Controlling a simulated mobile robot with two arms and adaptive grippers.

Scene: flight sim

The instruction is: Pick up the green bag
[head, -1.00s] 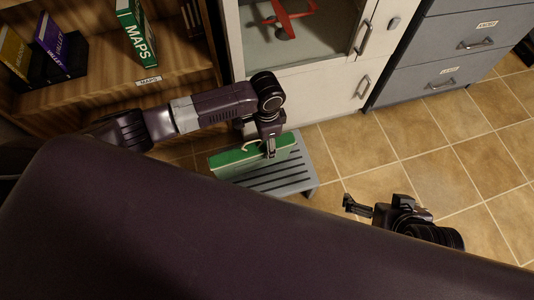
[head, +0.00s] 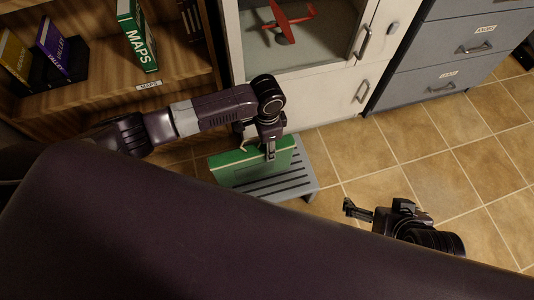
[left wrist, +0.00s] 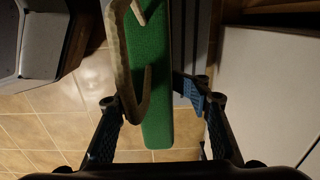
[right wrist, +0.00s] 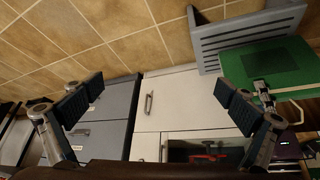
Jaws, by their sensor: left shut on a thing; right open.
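The green bag (head: 238,164) is a flat green case with a pale beige handle, at the grey slatted stool (head: 290,183) in the head view. I cannot tell whether it still touches the stool. My left gripper (head: 270,153) comes down over it from above and is shut on it. In the left wrist view the bag (left wrist: 160,60) runs between the fingers (left wrist: 152,98), with the handle (left wrist: 122,65) beside the left finger. My right gripper (head: 358,210) is open and empty, apart from the bag. The bag also shows in the right wrist view (right wrist: 285,65).
A white cabinet (head: 315,90) with a red model plane (head: 287,22) stands behind the stool. Grey drawers (head: 455,60) are at right, and a wooden bookshelf (head: 170,75) with books is at left. The tiled floor (head: 400,155) at right is clear.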

